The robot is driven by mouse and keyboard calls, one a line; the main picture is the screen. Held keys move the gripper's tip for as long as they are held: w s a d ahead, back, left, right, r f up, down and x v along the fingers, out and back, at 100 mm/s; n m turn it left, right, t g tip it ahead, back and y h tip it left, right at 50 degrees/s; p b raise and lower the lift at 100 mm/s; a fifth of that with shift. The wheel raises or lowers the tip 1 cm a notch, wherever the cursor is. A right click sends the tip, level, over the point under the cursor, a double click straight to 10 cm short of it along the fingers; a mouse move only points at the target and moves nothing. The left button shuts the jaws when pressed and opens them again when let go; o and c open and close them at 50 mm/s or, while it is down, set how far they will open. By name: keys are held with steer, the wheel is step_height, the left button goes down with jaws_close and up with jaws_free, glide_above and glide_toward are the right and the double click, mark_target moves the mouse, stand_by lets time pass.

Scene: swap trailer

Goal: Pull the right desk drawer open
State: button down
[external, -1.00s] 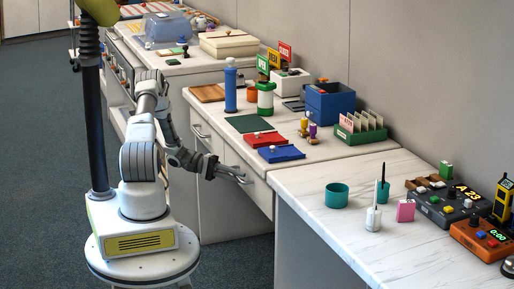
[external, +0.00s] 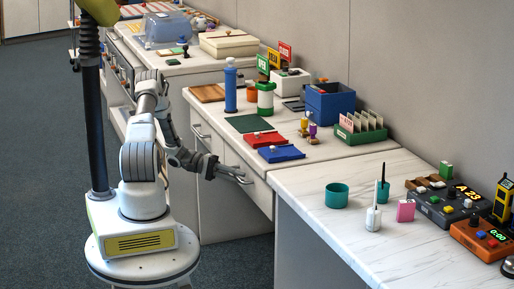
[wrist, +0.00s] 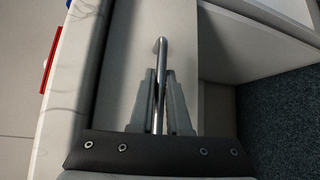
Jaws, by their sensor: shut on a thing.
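The right desk drawer (external: 238,161) has a pale front under the desk top, with a metal bar handle (external: 247,181). In the wrist view the handle (wrist: 162,45) runs up between the two grey fingers. My gripper (external: 236,178) is at the drawer front, shut on the handle; its fingers also show in the wrist view (wrist: 160,85). The drawer looks closed or nearly so; I cannot tell a gap. Part of the handle is hidden by the fingers.
Another drawer handle (external: 199,132) is on the left. The desk top (external: 205,115) holds red and blue trays (external: 280,154) and a blue bottle (external: 231,90). A marble counter (external: 300,190) stands at right. Carpet (external: 50,150) is open at left.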

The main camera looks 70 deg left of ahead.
steer(key=s+p, duration=0.1)
steer(key=s, duration=2.2)
steer(key=shift+s+p, duration=0.3)
steer(key=shift+s, duration=0.1)
steer(key=shift+a, duration=0.1)
steer(key=c, duration=0.9)
jaws_free()
steer(key=p+v, duration=0.2)
steer(key=v, duration=1)
